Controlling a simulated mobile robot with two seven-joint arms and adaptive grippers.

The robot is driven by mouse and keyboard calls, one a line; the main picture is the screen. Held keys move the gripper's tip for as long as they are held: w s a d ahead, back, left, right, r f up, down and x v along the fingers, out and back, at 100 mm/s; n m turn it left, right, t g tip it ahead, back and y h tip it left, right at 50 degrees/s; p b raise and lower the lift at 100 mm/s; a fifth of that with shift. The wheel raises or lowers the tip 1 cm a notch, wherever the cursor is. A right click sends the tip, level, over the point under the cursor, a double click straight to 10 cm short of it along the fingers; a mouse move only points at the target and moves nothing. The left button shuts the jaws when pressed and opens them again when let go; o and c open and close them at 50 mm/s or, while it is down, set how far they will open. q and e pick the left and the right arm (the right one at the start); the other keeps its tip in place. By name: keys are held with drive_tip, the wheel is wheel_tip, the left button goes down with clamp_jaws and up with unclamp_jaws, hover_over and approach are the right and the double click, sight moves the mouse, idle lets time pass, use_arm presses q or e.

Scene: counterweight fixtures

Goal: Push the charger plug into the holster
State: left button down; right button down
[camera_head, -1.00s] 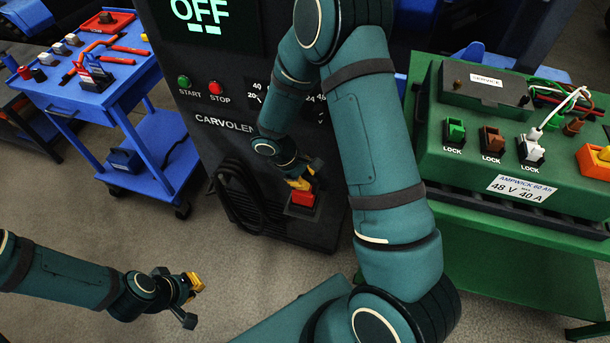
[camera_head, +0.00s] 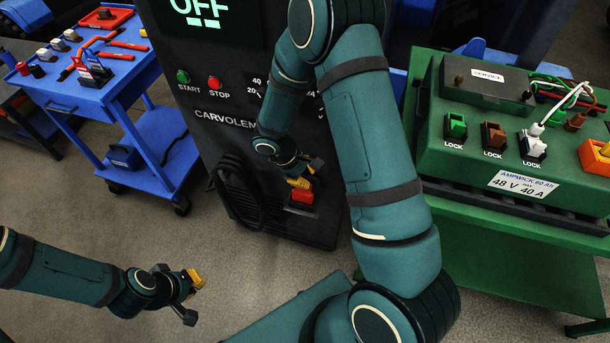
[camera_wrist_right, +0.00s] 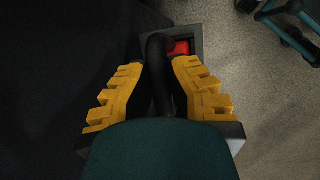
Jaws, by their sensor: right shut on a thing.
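The red charger plug (camera_head: 303,195) is at the holster (camera_head: 308,209), a dark frame low on the black charger cabinet's front. My right gripper (camera_head: 299,183) is just above it, shut on the plug. In the right wrist view, the yellow fingers (camera_wrist_right: 162,90) flank the plug's black handle or cable (camera_wrist_right: 160,75). The plug's red part (camera_wrist_right: 180,48) shows beyond them, within the grey holster frame (camera_wrist_right: 196,36). How deep the plug sits is hidden. My left gripper (camera_head: 196,285) hangs over the floor at lower left, away from the plug; its jaw opening is unclear.
The black charger cabinet (camera_head: 225,95) has an OFF display, START and STOP buttons, and a coiled cable (camera_head: 232,190). A blue tool trolley (camera_head: 110,95) stands left. A green battery bench (camera_head: 500,210) stands right. Floor between the trolley and my left arm is clear.

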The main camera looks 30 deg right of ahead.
drive_tip(key=shift+f, duration=1.05)
drive_tip(key=c, duration=1)
unclamp_jaws()
drive_tip(key=v, duration=1.2)
drive_tip(key=s+a+f+m+t+y, duration=0.1)
drive_tip(key=s+a+f+m+y, duration=0.1)
drive_tip(key=s+a+f+m, duration=0.1)
drive_tip(key=s+a+f+m+t+y, duration=0.1)
drive_tip(key=s+a+f+m+y, duration=0.2)
drive_tip(key=s+a+f, duration=0.1)
drive_tip(key=s+a+f+m+t+y, duration=0.1)
drive_tip(key=s+a+f+m+y, duration=0.2)
drive_tip(key=a+f, duration=0.3)
drive_tip(key=shift+s+f+t, duration=0.4)
drive_tip(key=shift+s, duration=0.2)
